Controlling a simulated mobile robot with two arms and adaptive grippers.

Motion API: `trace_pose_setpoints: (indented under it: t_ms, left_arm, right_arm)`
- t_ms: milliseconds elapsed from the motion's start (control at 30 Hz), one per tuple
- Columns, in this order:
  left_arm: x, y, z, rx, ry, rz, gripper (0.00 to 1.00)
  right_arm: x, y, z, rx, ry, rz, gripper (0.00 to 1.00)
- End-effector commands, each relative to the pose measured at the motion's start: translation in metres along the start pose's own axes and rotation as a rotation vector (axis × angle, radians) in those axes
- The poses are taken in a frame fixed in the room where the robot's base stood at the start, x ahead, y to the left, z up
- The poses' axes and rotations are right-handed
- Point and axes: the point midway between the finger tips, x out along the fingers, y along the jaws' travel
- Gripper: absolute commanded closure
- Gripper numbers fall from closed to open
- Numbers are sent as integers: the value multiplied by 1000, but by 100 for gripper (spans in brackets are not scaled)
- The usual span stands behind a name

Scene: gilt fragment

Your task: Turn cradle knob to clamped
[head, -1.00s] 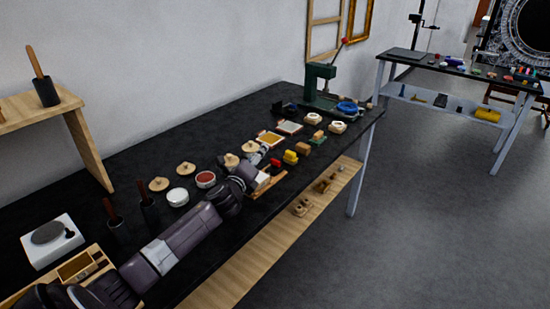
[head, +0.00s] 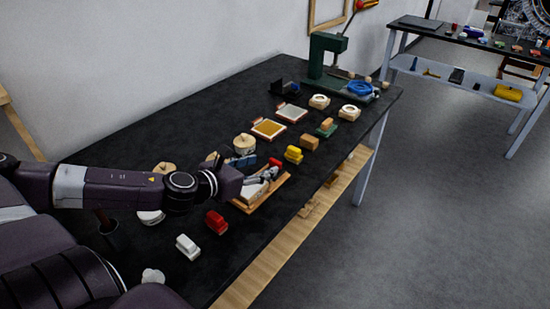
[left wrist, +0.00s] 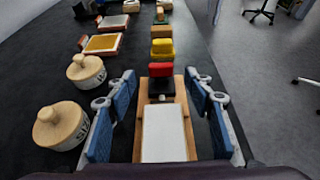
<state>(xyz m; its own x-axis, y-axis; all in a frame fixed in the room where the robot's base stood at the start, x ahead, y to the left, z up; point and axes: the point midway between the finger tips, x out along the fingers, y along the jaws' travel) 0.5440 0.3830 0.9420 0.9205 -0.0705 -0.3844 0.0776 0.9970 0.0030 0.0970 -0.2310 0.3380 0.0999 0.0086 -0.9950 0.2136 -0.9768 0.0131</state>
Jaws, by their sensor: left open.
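A wooden cradle (head: 244,209) holds a pale white block on the black bench; in the left wrist view its wooden bed (left wrist: 138,150) and the white block (left wrist: 163,134) lie straight below. At the cradle's far end is a red knob (left wrist: 160,70) on a black base; its setting cannot be told. The red knob (head: 275,162) shows just beyond my gripper in the head view. My left gripper (head: 266,176) is over the cradle. In the left wrist view the left gripper (left wrist: 162,92) is open, with blue-padded fingers apart on either side of the cradle.
Round wooden-lidded pots (left wrist: 85,71) stand left of the cradle. A yellow stamp-like block (head: 293,154) lies beyond it. Red (head: 216,221) and white (head: 188,247) blocks lie nearer. A green press (head: 325,62) stands at the far end. The bench's right edge is close to the cradle.

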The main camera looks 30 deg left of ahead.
Motion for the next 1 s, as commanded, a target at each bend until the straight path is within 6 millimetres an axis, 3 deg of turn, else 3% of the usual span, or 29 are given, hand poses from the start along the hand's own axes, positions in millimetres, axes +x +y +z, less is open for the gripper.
trace_pose_setpoints:
  t_ms: [100,200,400,600,1000]
  left_arm:
    - [7,2,0,-3,-5,5,52]
    - [13,2,-1,-4,-6,6,52]
    - [26,-1,1,-5,-7,-3,52]
    - [42,1,4,-8,-7,2,52]
    - [73,0,2,-3,-3,-2,52]
  right_arm:
    - [6,7,28,-2,-38,8,60]
    - [11,10,35,-3,-47,12,60]
    - [21,10,18,-2,-20,12,60]
    - [14,0,-7,4,16,1,60]
    - [8,-2,12,2,-14,-2,60]
